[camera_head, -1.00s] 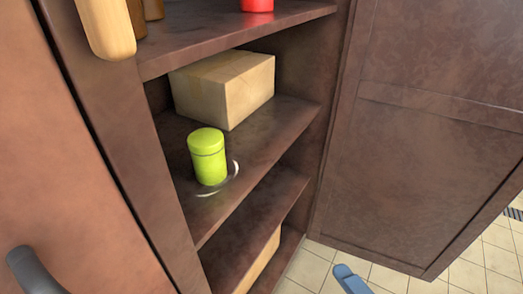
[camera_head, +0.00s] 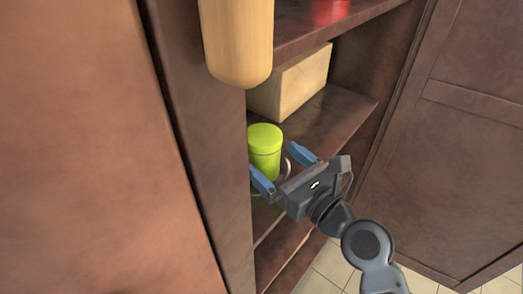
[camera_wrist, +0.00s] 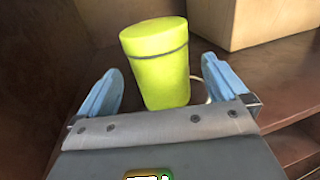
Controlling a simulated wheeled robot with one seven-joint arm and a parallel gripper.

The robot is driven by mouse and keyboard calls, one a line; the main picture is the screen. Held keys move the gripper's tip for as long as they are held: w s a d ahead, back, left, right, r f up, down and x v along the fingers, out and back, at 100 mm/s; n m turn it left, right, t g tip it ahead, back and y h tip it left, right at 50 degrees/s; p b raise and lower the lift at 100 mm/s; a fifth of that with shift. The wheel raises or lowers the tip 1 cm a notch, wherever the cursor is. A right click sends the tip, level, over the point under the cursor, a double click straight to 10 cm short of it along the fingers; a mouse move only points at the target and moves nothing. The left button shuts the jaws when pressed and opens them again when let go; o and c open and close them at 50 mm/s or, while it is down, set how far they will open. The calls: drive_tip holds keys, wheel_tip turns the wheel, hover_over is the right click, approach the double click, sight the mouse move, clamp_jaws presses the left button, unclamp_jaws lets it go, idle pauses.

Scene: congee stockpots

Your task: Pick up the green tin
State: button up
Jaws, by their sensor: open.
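The green tin (camera_head: 264,150) is a yellow-green cylinder with a lid, standing upright on the middle shelf of the brown cabinet. My gripper (camera_head: 275,168) is open at the shelf's front, with its blue fingers pointing at the tin. In the wrist view the tin (camera_wrist: 160,70) shows between and just beyond the two blue fingers (camera_wrist: 160,85), which stand apart on its left and right. I cannot tell how far the tin reaches between the fingers. In the head view the tin's lower part is partly hidden by my gripper.
A cardboard box (camera_head: 293,85) stands behind the tin on the same shelf; it also shows in the wrist view (camera_wrist: 250,22). A pale ring-shaped thing (camera_head: 288,168) lies beside the tin. The cabinet's side post (camera_head: 222,170) is close on the left. An open door (camera_head: 450,130) stands at right.

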drive_tip(key=shift+x, duration=2.35)
drive_tip(key=shift+c, duration=0.4)
drive_tip(key=c, duration=1.1)
